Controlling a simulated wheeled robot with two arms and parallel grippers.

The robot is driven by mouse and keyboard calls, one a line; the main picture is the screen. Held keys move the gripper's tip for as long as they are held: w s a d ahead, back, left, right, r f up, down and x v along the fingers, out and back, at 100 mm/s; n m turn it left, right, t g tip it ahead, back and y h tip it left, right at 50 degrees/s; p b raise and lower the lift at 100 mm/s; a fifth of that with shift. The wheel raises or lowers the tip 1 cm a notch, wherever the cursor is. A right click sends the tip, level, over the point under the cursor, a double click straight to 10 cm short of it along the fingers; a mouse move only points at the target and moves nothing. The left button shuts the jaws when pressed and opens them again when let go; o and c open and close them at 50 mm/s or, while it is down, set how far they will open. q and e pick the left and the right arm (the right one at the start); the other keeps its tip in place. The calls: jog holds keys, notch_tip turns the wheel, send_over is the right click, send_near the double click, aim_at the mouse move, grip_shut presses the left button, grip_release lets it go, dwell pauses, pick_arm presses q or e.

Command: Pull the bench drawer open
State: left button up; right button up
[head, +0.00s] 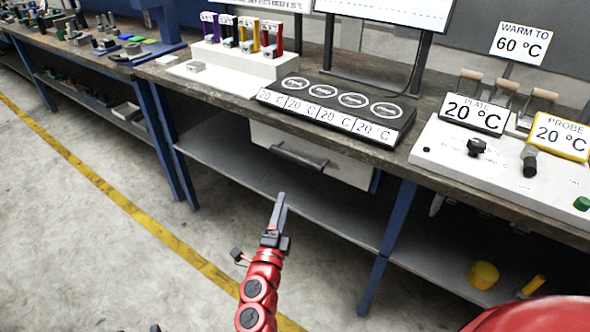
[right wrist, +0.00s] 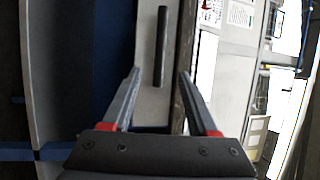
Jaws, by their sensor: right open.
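The bench drawer (head: 340,168) has a pale front under the edge of the workbench, with a dark bar handle (head: 298,156) across it. The drawer looks shut. My right gripper (head: 281,198) is open and empty, in front of and below the handle, apart from it. In the right wrist view the handle (right wrist: 161,45) stands as a dark upright bar beyond the gap between the two fingers of my right gripper (right wrist: 160,73). The pale drawer front (right wrist: 151,100) lies behind it. My left gripper is not clearly in view.
On the workbench (head: 225,108) stand a black plate with several round pads (head: 338,97), a white rack with coloured items (head: 243,62) and a white control box (head: 440,152). A lower shelf (head: 240,165) and blue legs (head: 388,248) lie below. The floor in front is clear.

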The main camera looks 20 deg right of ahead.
aim_at(295, 159)
jog(key=x, duration=1.7)
jog(key=shift+s+r, duration=0.15)
jog(key=shift+r, duration=0.05)
grip_shut()
dwell(0.6)
